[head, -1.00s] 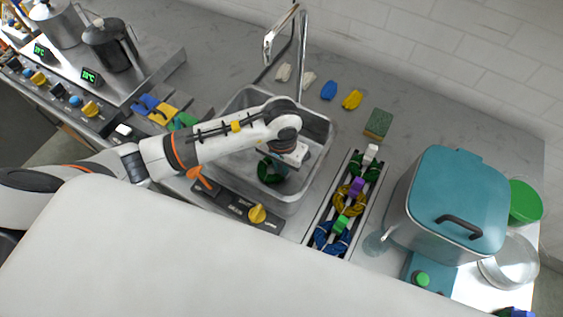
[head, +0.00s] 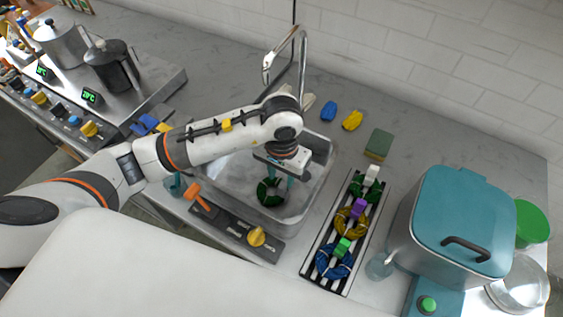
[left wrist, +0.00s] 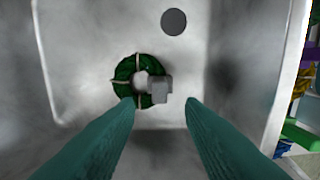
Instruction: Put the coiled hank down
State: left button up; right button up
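The coiled hank (head: 265,197) is a dark green ring with pale ties and a grey tag. It lies flat on the floor of the metal sink (head: 309,190); it also shows in the left wrist view (left wrist: 125,71), with the round drain (left wrist: 173,21) beyond it. My left gripper (head: 280,183) is over the sink, above the hank. Its teal fingers (left wrist: 160,104) are spread apart and hold nothing. The hank appears below the fingertips and apart from them. My right gripper is in neither view.
A slotted rack (head: 312,278) right of the sink holds green, yellow and blue hanks with coloured tags. The faucet (head: 303,65) rises behind the sink. A teal-lidded pot (head: 462,215) stands at the right. A sponge (head: 378,144) lies behind the rack.

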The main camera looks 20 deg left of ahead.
pick_arm(q)
notch_tip(320, 180, up, 6)
jog(key=b, duration=0.1)
jog(key=shift+r, duration=0.2)
jog(key=shift+f, duration=0.1)
dwell(0.4)
